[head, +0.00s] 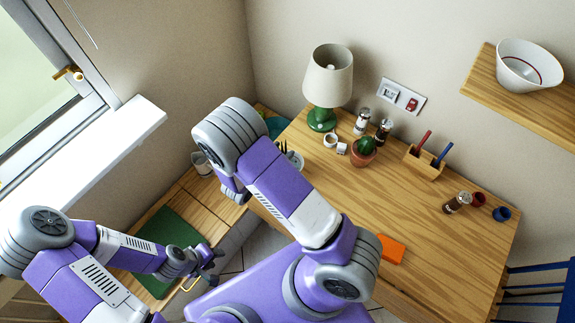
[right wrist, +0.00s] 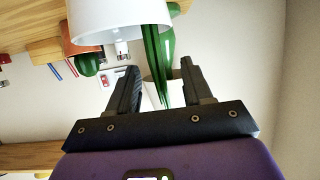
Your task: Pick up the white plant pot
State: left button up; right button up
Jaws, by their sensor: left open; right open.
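The right gripper is open, and I see no firm contact with the pot. My left gripper (head: 209,265) is open and empty, low at the left, beside the green mat.
On the wooden table (head: 430,220) stand a lamp (head: 328,80), a potted cactus (head: 364,151), shakers (head: 362,121) and a pen holder (head: 424,160). A green mat (head: 170,235) lies on the left counter. The table's front right is mostly clear.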

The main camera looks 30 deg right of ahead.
jog(key=shift+x, duration=1.45)
grip_shut()
